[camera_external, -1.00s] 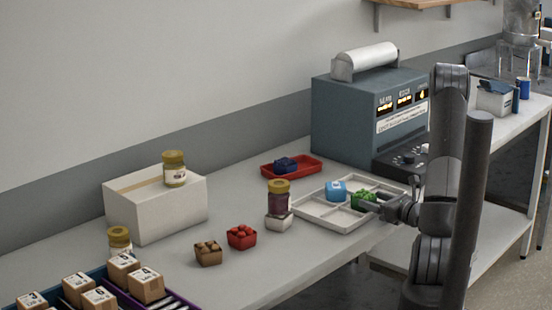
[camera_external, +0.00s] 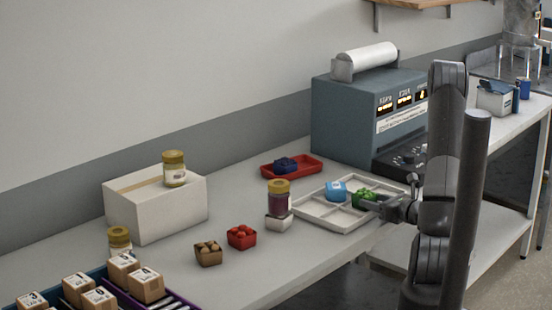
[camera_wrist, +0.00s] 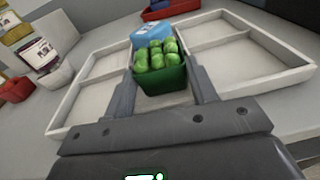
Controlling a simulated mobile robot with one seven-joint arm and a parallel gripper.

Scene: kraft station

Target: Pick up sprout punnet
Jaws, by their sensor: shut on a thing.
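The sprout punnet is a small green tub heaped with round green sprouts. In the external view the punnet (camera_external: 366,196) is over the right part of the white divided tray (camera_external: 318,223). My gripper (camera_external: 384,207) reaches it from the right. In the wrist view the punnet (camera_wrist: 160,78) is between the two fingers of my gripper (camera_wrist: 163,92), which is shut on its sides. The white tray (camera_wrist: 85,97) shows around and below it. I cannot tell whether the punnet touches the tray floor.
A blue box (camera_external: 335,191) sits close behind the punnet in the tray. A jar (camera_external: 279,197) on a white punnet, a red punnet (camera_external: 241,237) and a brown punnet (camera_external: 208,253) stand left. A red tray (camera_external: 291,167) lies behind. A blue-grey machine (camera_external: 350,115) rises at the back.

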